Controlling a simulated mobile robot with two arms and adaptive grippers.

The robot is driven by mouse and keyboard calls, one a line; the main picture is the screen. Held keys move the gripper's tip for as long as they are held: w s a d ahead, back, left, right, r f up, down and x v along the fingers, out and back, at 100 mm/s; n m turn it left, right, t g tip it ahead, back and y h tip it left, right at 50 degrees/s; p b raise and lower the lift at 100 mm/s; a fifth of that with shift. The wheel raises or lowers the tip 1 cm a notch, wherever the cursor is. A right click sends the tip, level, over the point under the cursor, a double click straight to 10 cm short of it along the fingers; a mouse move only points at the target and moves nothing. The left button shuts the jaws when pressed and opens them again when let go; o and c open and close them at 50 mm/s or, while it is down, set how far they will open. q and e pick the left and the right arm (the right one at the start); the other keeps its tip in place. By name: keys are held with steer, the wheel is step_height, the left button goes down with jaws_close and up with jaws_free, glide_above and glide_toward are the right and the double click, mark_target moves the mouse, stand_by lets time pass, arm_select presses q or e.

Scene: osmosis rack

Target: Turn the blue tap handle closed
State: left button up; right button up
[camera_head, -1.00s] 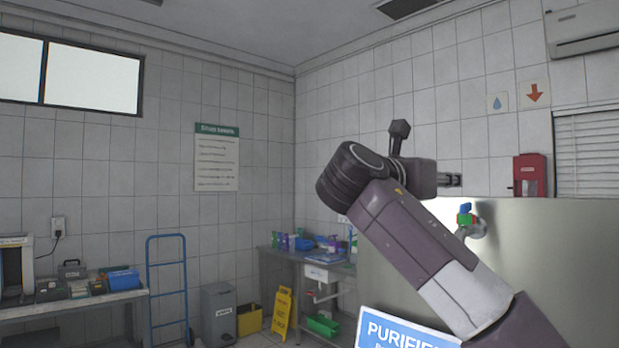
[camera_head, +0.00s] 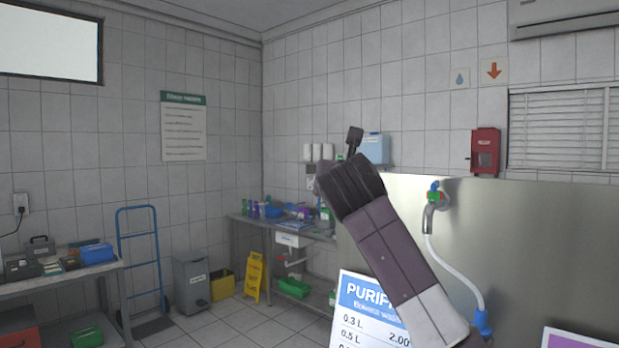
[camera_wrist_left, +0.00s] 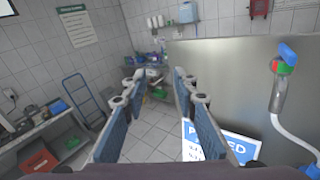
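The tap (camera_head: 435,200) is on the steel panel, right of centre in the head view. Its small blue handle (camera_head: 434,185) sits on top of a green and red part. In the left wrist view the blue handle (camera_wrist_left: 287,52) is at the upper right, with the metal spout below it. My left gripper (camera_wrist_left: 157,80) is open and empty, its fingers well left of the tap in that view. My right gripper does not show.
A white hose (camera_head: 462,270) hangs from the spout to a blue fitting (camera_head: 482,323). A price sign (camera_head: 360,290) stands low before the panel (camera_head: 560,230). A red wall box (camera_head: 485,152) is above the panel. Clear floor (camera_head: 235,322) lies at the left.

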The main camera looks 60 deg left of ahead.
arm_select(q)
steer(key=s+g+y, duration=0.1)
steer(key=s+g, duration=0.1)
steer(key=s+a+n+g+y, duration=0.1)
steer(key=s+g+y, duration=0.1)
steer(key=s, duration=0.1)
steer(key=shift+a+y, duration=0.15)
steer(key=shift+y, duration=0.15)
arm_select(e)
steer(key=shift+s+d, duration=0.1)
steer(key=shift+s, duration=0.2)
arm_select(q)
steer(key=shift+s, duration=0.15)
